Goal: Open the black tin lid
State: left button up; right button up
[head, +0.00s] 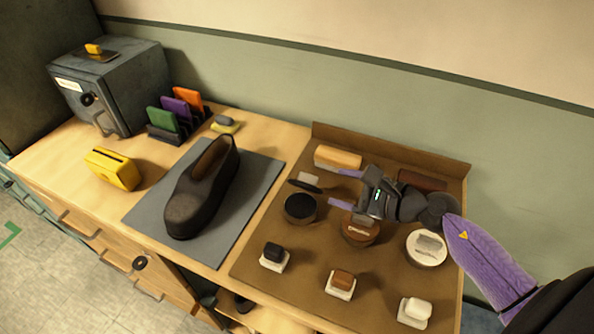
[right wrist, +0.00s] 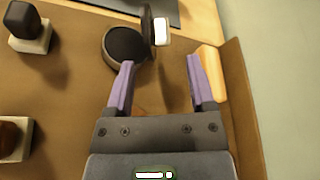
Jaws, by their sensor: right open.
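The black tin (head: 300,207) is a low round tin with a dark top on the brown tray, and it also shows in the right wrist view (right wrist: 124,46). My left gripper is not in view.
A wood-backed brush (head: 338,158) lies farther back. A brown tin (head: 361,231) and white tin (head: 426,248) stand right, with several daubers in front. A dark shoe (head: 203,187) rests on a grey mat (head: 255,170) at left.

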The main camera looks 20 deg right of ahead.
aim_at(306, 178)
jog(key=x, duration=0.8)
jog(key=shift+w+a+f+b, duration=0.15)
jog(key=shift+w+a+b, duration=0.05)
jog(key=shift+w+b, duration=0.1)
jog(key=shift+c, duration=0.2)
grip_shut()
dwell(0.8)
